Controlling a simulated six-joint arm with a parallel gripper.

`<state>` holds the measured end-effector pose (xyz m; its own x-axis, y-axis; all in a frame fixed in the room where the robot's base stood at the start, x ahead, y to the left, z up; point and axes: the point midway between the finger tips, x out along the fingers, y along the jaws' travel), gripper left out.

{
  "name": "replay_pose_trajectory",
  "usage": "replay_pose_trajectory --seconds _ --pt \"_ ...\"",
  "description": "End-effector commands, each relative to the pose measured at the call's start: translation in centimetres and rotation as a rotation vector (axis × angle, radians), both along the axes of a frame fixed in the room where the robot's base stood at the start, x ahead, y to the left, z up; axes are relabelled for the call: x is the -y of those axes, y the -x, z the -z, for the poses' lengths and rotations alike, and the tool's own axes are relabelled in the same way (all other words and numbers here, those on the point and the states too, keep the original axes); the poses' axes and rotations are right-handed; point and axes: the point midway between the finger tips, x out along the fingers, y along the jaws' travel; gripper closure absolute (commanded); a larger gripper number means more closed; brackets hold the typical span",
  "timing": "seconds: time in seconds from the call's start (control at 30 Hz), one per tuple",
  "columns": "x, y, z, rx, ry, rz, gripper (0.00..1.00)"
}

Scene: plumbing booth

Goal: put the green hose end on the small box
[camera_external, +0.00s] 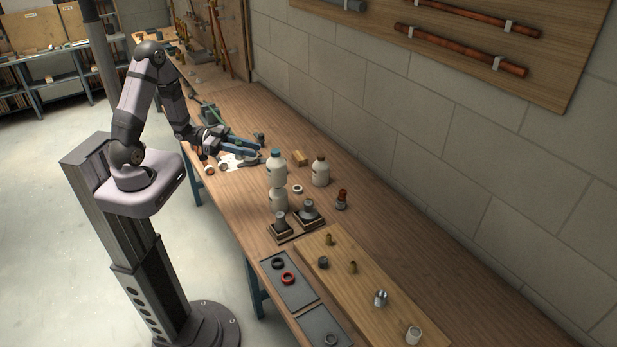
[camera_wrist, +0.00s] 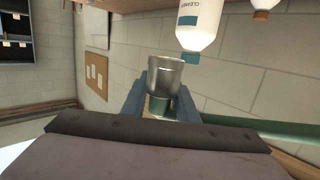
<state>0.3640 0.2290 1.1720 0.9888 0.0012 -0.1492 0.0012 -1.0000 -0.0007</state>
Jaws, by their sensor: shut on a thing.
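The green hose end (camera_wrist: 165,75), a grey metal sleeve with green behind it, is between the two blue-grey fingers of my gripper (camera_wrist: 158,104) in the wrist view. My gripper is shut on it. In the external view my gripper (camera_external: 238,143) reaches over the far part of the bench, left of the bottles. There the hose end is too small to make out surely. The box is not clearly seen in the wrist view.
A white bottle with a blue cap (camera_external: 276,165) stands close to my gripper's right; it appears upside down in the wrist view (camera_wrist: 200,22). The green hose (camera_wrist: 280,131) runs off right in the wrist view. The wall borders the bench.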

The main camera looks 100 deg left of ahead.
Motion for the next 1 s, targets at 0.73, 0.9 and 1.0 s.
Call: replay_pose_trajectory --seconds 0.73,0.9,1.0 --pt "-17.4 -2.9 10.7 0.002 -0.004 -0.197 0.96" --pt "-23.0 -4.4 13.1 0.003 -0.006 -0.294 0.96" --pt "-26.2 -5.3 14.1 0.003 -0.006 -0.355 0.96"
